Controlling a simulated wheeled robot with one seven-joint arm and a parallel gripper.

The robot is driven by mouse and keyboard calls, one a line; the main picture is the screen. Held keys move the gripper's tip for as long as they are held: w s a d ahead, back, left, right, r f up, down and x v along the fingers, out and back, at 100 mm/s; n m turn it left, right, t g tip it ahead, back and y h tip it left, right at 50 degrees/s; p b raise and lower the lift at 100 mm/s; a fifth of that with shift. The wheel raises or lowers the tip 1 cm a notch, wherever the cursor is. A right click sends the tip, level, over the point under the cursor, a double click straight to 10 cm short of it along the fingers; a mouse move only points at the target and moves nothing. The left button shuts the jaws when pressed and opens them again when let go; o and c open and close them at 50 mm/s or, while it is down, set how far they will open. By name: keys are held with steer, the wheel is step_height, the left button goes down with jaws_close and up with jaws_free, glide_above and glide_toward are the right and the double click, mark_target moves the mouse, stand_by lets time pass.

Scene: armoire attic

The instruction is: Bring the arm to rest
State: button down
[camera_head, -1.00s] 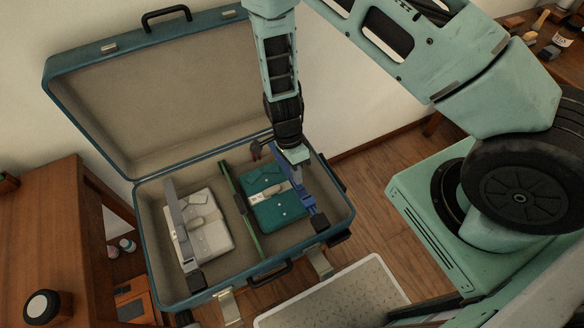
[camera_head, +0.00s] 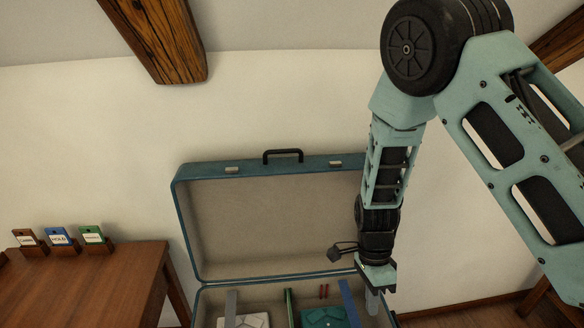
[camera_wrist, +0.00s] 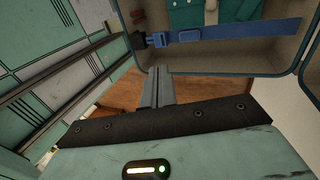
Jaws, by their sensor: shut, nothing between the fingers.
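My arm hangs down over the right side of an open teal suitcase (camera_head: 205,306). My gripper (camera_head: 372,301) points downward at the suitcase's right edge, with its fingers together and empty. In the wrist view, my gripper (camera_wrist: 158,86) shows its fingers closed, beside the suitcase rim. A folded teal shirt (camera_head: 325,317) and a white folded garment (camera_head: 245,321) lie inside, cut off by the lower picture edge. The blue strap (camera_head: 348,300) stands up near the gripper; it also shows in the wrist view (camera_wrist: 225,33).
A wooden table (camera_head: 85,280) at the left carries three small card holders in brown, blue (camera_head: 60,243) and green (camera_head: 94,240). The raised lid (camera_head: 275,220) stands behind the gripper, near the wall. A wooden beam (camera_head: 160,40) hangs above. Floor shows at the lower right.

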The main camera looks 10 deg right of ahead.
steer(key=s+a+r+n+t, duration=0.1)
steer(key=s+a+r+n, duration=0.1)
steer(key=s+r+n, duration=0.3)
steer(key=s+a+r+n+t, duration=0.1)
steer(key=s+a+r+n, duration=0.2)
steer(key=r+n, duration=0.7)
steer(key=s+a+r+n+t, duration=0.2)
steer(key=s+a+r+n, duration=0.1)
steer(key=s+r+n, duration=0.4)
steer(key=r+n, duration=0.1)
steer(key=n, duration=0.2)
steer(key=shift+r+n+y, duration=0.2)
steer(key=shift+n+y, duration=0.1)
